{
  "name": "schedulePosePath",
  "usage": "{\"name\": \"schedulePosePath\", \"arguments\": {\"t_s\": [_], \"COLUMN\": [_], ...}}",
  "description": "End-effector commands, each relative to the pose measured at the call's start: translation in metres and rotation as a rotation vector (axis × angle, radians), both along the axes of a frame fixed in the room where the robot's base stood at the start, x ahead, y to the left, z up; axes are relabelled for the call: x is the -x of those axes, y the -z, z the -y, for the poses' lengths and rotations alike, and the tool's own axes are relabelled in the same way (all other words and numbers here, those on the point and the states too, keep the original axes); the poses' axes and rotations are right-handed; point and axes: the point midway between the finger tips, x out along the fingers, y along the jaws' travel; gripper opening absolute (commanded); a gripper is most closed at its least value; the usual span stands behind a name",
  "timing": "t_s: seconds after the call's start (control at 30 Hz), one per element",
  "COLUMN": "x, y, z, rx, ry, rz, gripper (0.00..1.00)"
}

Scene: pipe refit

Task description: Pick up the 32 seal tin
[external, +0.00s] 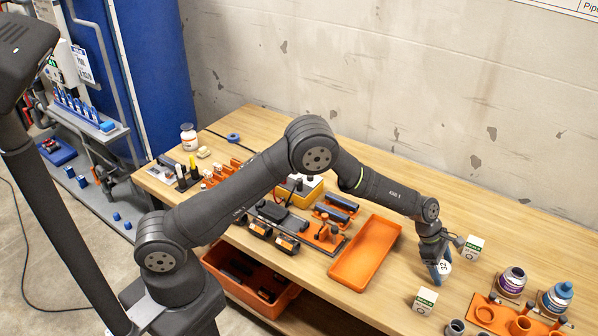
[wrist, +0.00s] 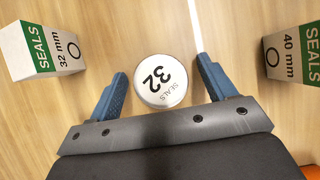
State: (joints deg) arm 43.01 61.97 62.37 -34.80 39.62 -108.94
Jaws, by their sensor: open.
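The 32 seal tin (wrist: 159,81) is a round white tin with "32 SEALS" on its lid, standing on the wooden table. In the external view the tin (external: 443,267) is partly hidden by my gripper. My gripper (wrist: 160,72) is open, with one blue finger on each side of the tin. A gap shows between the tin and each finger in the wrist view. In the external view my gripper (external: 438,270) points down at the tin.
A 32 mm seals box (wrist: 42,50) and a 40 mm seals box (wrist: 294,53) stand on either side. An empty orange tray (external: 366,252) lies to the left in the external view. An orange holder (external: 500,318) and primer and cement cans (external: 557,296) stand at right.

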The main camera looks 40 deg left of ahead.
Motion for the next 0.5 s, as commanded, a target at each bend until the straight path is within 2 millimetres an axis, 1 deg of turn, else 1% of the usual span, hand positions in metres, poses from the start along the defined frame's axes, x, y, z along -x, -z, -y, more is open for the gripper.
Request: {"name": "schedulePosePath", "arguments": {"t_s": [0.23, 0.37, 0.4, 0.47, 0.5], "x": [-0.0002, -0.0002, -0.0002, -0.0002, -0.0002], "y": [0.0009, 0.0009, 0.0009, 0.0009, 0.0008], "z": [0.0010, 0.0009, 0.0009, 0.0008, 0.0008], "rx": [0.001, 0.001, 0.001, 0.001, 0.001], "ry": [0.000, 0.000, 0.000, 0.000, 0.000], "rz": [0.001, 0.000, 0.000, 0.000, 0.000], "gripper": [0.77, 0.51, 0.43, 0.31, 0.28]}}
